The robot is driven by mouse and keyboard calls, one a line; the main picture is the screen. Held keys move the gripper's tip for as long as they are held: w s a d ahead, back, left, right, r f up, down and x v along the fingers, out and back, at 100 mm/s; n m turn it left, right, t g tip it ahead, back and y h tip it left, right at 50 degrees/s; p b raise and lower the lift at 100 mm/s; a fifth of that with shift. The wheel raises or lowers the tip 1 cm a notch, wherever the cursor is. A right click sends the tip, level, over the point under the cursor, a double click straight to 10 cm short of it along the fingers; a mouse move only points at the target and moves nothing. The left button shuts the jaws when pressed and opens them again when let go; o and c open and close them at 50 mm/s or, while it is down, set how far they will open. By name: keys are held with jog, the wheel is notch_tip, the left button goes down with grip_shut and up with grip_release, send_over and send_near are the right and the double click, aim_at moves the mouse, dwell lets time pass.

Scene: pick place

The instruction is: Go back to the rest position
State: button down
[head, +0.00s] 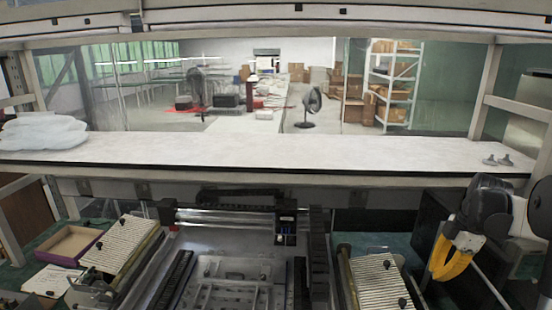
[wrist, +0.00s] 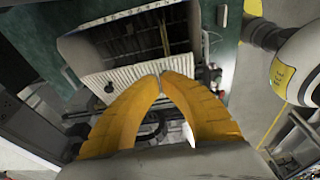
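My gripper (head: 438,276) hangs at the right side of the head view, fingers pointing down and to the left, beside a ribbed white plate (head: 377,278). In the wrist view my gripper (wrist: 161,76) has its two yellow fingers bowed outward with their tips together. I see nothing held between the tips. Behind the tips in the wrist view is the edge of a ribbed white plate (wrist: 135,72) with a dark open box-like part (wrist: 135,38) above it.
A white shelf (head: 270,152) spans the view above the work area, with a white bag (head: 42,132) at left and two small grey parts (head: 497,160) at right. A machine bed (head: 235,270) fills the middle. A shallow open box (head: 70,244) lies at left.

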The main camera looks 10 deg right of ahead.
jog(key=s+a+m+t+h+b, duration=0.25)
jog(key=a+m+b, duration=0.35)
jog(key=a, duration=1.1)
jog(key=s+a+f+m+t+b, duration=0.2)
jog(key=s+a+f+m+b, duration=0.1)
jog(key=a, duration=0.4)
jog(key=s+a+f+m+t+b, duration=0.1)
jog(key=s+a+f+m+b, duration=0.2)
jog(key=s+a+m, duration=0.3)
jog(key=shift+s+a+f+t, duration=0.35)
jog(key=shift+s, duration=0.5)
